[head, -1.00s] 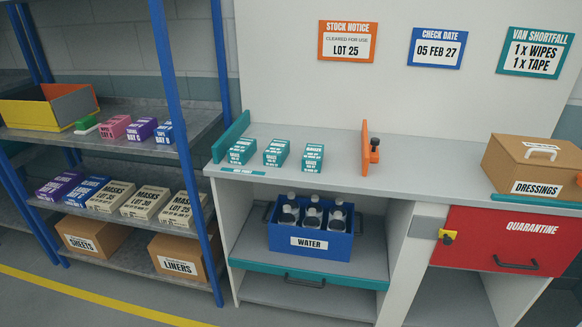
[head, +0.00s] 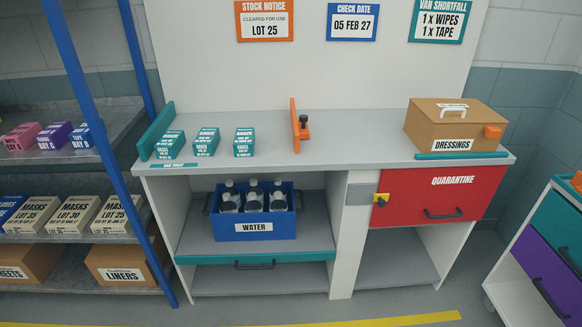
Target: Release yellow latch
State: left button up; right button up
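The red drawer front has a black handle (head: 445,214) and looks shut. Neither of my grippers shows in the head view.
The counter (head: 350,150) holds several teal boxes (head: 206,143), an orange divider (head: 296,126) with a black knob, and a cardboard dressings box (head: 455,125). A blue water crate (head: 254,222) stands below. A shelf rack (head: 75,170) is at left, a drawer cart (head: 545,255) at right.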

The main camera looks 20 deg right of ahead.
aim_at(381, 199)
jog(key=z, duration=1.25)
